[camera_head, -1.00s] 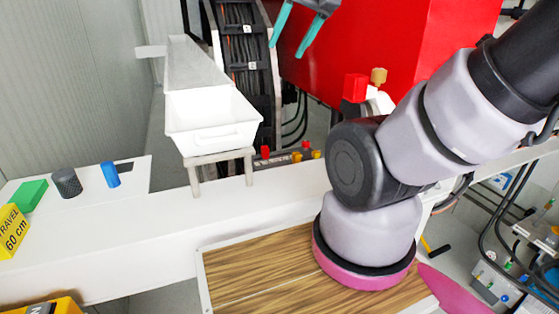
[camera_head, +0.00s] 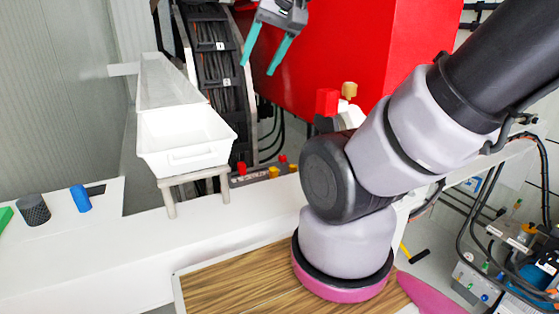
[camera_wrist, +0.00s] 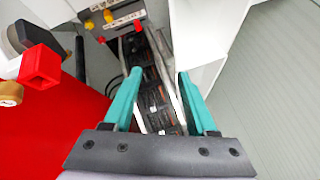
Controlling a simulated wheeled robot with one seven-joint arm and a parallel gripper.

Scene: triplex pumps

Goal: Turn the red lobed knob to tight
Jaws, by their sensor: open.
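My gripper (camera_head: 257,68) is at the top of the head view, its two teal fingers apart and nothing between them. It also shows open and empty in the wrist view (camera_wrist: 160,75). A red blocky knob (camera_head: 326,102) stands near the red housing, beside a gold knob. It also shows at the left of the wrist view (camera_wrist: 40,67), well apart from my fingers. Small red knobs (camera_head: 283,159) sit with yellow ones on a low strip behind the bench. They also show at the top of the wrist view (camera_wrist: 137,25). I cannot tell which red knob is lobed.
A white bin (camera_head: 185,142) on a stand is left of the strip. The large red housing (camera_head: 350,50) fills the upper middle.

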